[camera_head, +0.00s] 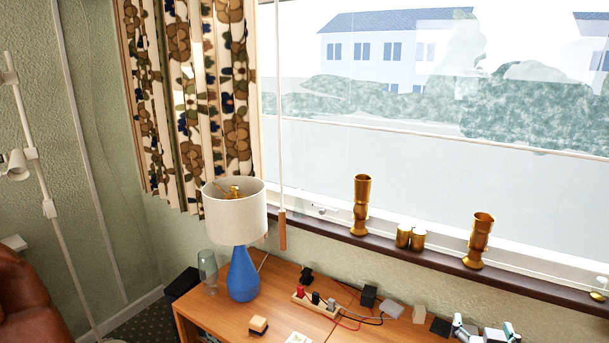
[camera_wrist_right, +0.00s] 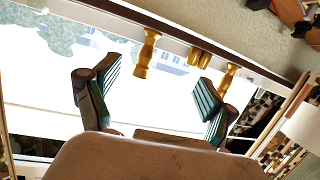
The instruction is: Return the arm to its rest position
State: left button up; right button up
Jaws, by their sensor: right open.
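My right gripper (camera_head: 484,327) shows at the bottom right edge of the head view, near the right part of the wooden table (camera_head: 222,308). In the right wrist view its two green-padded fingers (camera_wrist_right: 155,80) are spread apart with nothing between them. The wrist view looks towards the window, and the brass candlesticks appear beyond the fingers, apart from them. Most of my right arm is out of the head view. My left gripper is in neither view.
A blue lamp (camera_head: 242,275) and a glass (camera_head: 208,271) stand on the table's left part. A power strip (camera_head: 316,302) with plugs and cables lies to their right. Brass candlesticks (camera_head: 361,205) (camera_head: 479,240) and small brass cups (camera_head: 404,236) stand on the windowsill (camera_head: 440,255).

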jog(key=s+a+f+n+g+y, duration=0.25)
jog(key=s+a+f, duration=0.3)
jog(key=s, duration=0.45)
jog(key=s+a+f+n+g+y, duration=0.2)
jog(key=s+a+f+g, duration=0.2)
jog(key=s+f, duration=0.4)
jog(key=s+a+f+n+g+y, duration=0.2)
jog(key=s+a+f+g, duration=0.3)
jog(key=s, duration=0.6)
jog(key=s+f+x, duration=0.1)
jog(key=s+x, duration=0.1)
jog(key=x, duration=1)
jog(key=s+d+x, duration=0.1)
jog(key=s+x, duration=0.2)
jog(key=x, duration=1)
jog(key=s+d+f+g, duration=0.1)
jog(key=s+d+f, duration=0.1)
jog(key=s+f, duration=1.4)
jog(key=shift+s+d+f, duration=0.3)
jog(key=shift+s+d, duration=0.05)
jog(key=shift+s, duration=0.45)
